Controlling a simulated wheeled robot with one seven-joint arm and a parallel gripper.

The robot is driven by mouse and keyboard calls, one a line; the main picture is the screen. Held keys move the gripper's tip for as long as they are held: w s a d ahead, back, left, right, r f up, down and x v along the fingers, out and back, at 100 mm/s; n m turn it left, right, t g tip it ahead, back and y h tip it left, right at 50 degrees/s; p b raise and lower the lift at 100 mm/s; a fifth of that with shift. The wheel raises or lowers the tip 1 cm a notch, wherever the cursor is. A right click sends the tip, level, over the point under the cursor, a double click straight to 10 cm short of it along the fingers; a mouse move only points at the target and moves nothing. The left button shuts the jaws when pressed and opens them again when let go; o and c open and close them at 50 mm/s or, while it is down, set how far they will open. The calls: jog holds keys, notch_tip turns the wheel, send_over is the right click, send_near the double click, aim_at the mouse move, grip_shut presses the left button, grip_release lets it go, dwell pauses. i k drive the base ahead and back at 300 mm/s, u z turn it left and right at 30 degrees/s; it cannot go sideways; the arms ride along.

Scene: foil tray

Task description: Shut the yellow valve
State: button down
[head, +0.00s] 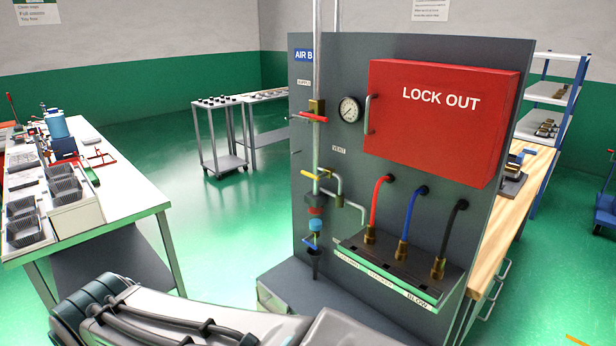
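The yellow valve's handle (311,175) is on the vertical pipe at the middle left of the grey panel (345,60), in the head view. My arm crosses the bottom edge of the view; my gripper is out of view.
A red "LOCK OUT" box (440,150) and a gauge (349,109) are on the panel. Red, blue and black hoses rise from a manifold (400,270) below. A white table (120,190) with trays stands left, a wooden bench (525,200) right. Green floor lies open between table and panel.

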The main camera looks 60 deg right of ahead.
aim_at(317, 178)
jog(key=i, duration=1.5)
jog(key=z, duration=3.1)
jog(key=i, duration=1)
jog(key=u, duration=1.8)
jog(key=k, duration=0.75)
